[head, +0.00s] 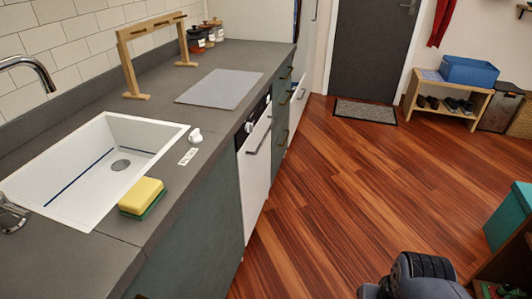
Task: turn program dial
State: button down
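A white appliance (256,174) with a bar handle is built in under the counter. Its dark upper strip shows a small round pale knob (249,127) near the left end, seen at a steep angle. Any pointer or marking on it is too small to read. A separate white knob (195,135) stands on the counter beside the sink, with a small white label (188,156) in front of it; its lettering is not legible. Part of my arm shows at the bottom right, over the floor and well apart from both knobs. My gripper's fingers are not in view.
A yellow and green sponge (142,195) lies at the front edge of the white sink (120,140). A grey board (219,88) and a wooden rack (158,50) are on the counter. The wooden floor (330,190) before the appliance is clear.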

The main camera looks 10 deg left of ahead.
aim_at(248, 127)
jog(key=i+j, duration=0.2)
jog(key=i, duration=0.25)
jog(key=i+j, duration=0.2)
jog(key=i, duration=0.3)
jog(key=i+j, duration=0.2)
jog(key=i, duration=0.25)
jog(key=z, duration=0.05)
